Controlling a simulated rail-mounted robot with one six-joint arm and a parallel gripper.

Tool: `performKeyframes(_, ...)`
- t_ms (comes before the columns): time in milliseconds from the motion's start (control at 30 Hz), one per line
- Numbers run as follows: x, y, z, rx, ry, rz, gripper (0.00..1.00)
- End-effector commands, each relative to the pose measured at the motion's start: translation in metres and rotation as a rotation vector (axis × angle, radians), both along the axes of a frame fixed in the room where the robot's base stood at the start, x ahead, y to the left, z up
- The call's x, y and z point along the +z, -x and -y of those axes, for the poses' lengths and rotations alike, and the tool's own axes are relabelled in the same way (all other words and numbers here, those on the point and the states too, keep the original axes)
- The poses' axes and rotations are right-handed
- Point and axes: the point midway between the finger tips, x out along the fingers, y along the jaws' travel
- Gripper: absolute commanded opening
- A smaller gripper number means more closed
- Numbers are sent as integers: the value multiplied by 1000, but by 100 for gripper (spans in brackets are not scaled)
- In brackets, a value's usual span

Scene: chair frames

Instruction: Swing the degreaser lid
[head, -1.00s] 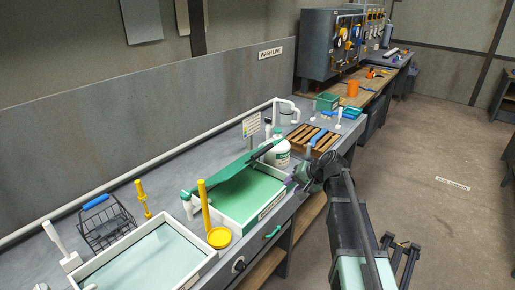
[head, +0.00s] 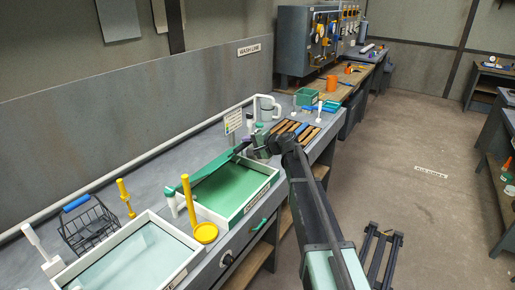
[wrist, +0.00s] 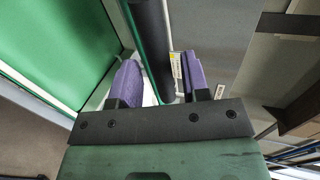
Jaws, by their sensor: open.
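The degreaser lid is a dark green flap (head: 207,168), raised and tilted along the back of a white-walled tank (head: 236,218) with a green surface inside. In the head view my gripper (head: 240,147) is at the lid's far right end. In the wrist view its two purple fingers (wrist: 161,80) are apart, with a dark round bar (wrist: 152,45) running between them. I cannot tell whether either finger touches the bar. The green surface (wrist: 60,40) shows at the left there. My wrist hides the tank's back right corner.
A yellow ladle-like tool (head: 203,230) stands at the tank's left end. A second tank (head: 185,270), a wire basket (head: 88,222) and a yellow post (head: 125,198) are further left. A wooden slatted rack (head: 300,133) lies behind my wrist. The floor at right is mostly open.

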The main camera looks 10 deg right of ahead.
Motion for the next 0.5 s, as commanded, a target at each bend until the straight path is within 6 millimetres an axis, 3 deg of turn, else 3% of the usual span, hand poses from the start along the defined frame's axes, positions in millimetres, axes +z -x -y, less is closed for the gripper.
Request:
performKeyframes(100, -9, -14, -12, 1, 0, 0, 43)
performKeyframes(333, -5, -10, -10, 0, 0, 0, 5)
performKeyframes(500, -5, -10, -10, 0, 0, 0, 2)
